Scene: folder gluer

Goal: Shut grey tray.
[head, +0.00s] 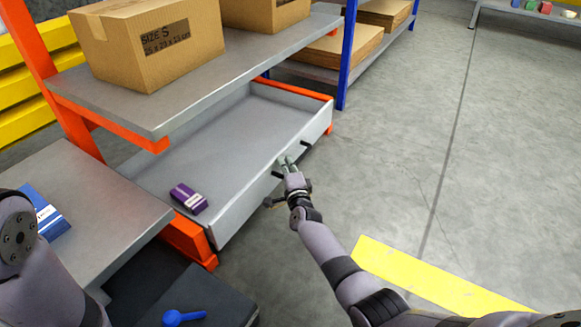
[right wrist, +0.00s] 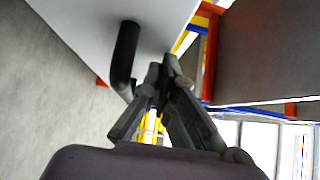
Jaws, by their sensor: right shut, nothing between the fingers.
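The grey tray (head: 232,205) is a wide drawer in the orange rack, pulled out and open. Its front panel also shows in the right wrist view (right wrist: 85,22). A black handle (right wrist: 124,55) sticks out from that panel. My right gripper (head: 287,162) is at the outer side of the front panel, beside the handle. In the right wrist view its fingertips (right wrist: 166,70) are together and empty, next to the handle. I cannot tell whether they touch the panel. My left gripper is out of view; only part of that arm shows at lower left.
A purple box (head: 188,198) lies in the tray's near corner. A grey shelf (head: 185,85) with a cardboard box (head: 148,45) overhangs the tray's back. A grey table (head: 85,195) stands at left. The floor (head: 420,150) to the right is clear.

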